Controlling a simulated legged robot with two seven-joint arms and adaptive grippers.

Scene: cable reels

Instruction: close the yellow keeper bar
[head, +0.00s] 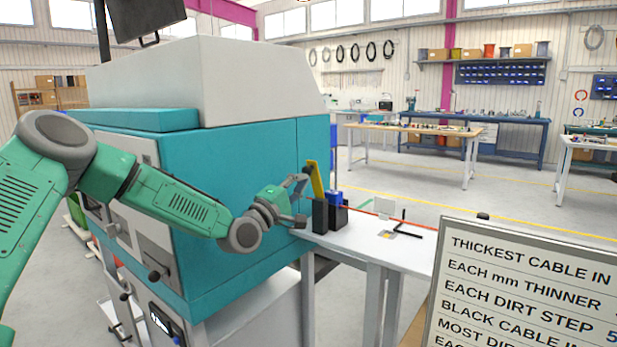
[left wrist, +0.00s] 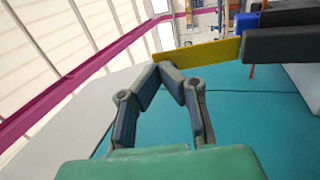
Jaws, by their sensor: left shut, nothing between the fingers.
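The yellow keeper bar (head: 317,181) stands raised and nearly upright in the head view, its top leaning a little left, above a dark block (head: 320,216) at the bench end. In the left wrist view the bar (left wrist: 203,52) runs across the top, with its right end at dark blocks (left wrist: 280,40). My left gripper (head: 303,180) is shut and empty, just left of the bar's upper part. In the wrist view its closed fingertips (left wrist: 168,70) are at the bar's free end. I cannot tell if they touch. My right gripper is not in view.
A blue block (head: 335,198) sits right behind the dark block. A large teal machine (head: 235,180) stands close behind my left arm. A red cable (head: 370,209) runs along the pale bench (head: 365,248). A sign board (head: 530,290) fills the lower right.

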